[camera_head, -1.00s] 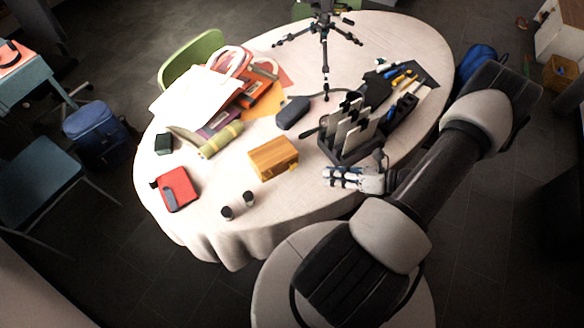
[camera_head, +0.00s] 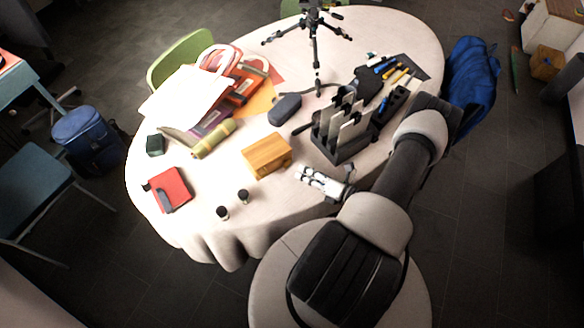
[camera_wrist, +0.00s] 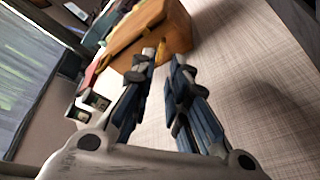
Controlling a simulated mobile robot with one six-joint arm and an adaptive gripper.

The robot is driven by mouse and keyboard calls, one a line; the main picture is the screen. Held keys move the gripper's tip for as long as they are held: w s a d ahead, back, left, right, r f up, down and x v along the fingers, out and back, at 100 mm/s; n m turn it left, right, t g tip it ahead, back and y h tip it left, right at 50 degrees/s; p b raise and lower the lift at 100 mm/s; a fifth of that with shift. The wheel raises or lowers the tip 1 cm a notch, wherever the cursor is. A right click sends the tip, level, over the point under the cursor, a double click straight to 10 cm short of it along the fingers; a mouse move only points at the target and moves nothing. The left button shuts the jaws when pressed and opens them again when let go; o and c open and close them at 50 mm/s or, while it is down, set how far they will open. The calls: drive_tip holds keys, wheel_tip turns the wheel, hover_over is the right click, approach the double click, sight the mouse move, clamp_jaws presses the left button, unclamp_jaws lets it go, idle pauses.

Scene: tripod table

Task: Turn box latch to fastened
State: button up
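A wooden box (camera_head: 266,156) sits on the table, and it also shows at the top of the wrist view (camera_wrist: 150,38). A small yellow latch (camera_wrist: 163,50) is on its side facing my gripper. The latch's exact angle is hard to tell. My gripper (camera_head: 302,171) is low over the table, just right of the box. In the wrist view, my gripper (camera_wrist: 164,64) has its two fingertips apart with a narrow, empty gap. The latch shows just beyond the fingertips, partly covered by them. I cannot tell whether they touch it.
The white-clothed table (camera_head: 310,205) has free room in front of the box. A black organizer (camera_head: 342,142) with upright panels stands behind my gripper.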

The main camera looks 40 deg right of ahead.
sight(292, 173)
drive_tip(key=x, duration=0.6)
drive_tip(key=shift+b, duration=0.35)
clamp_jaws()
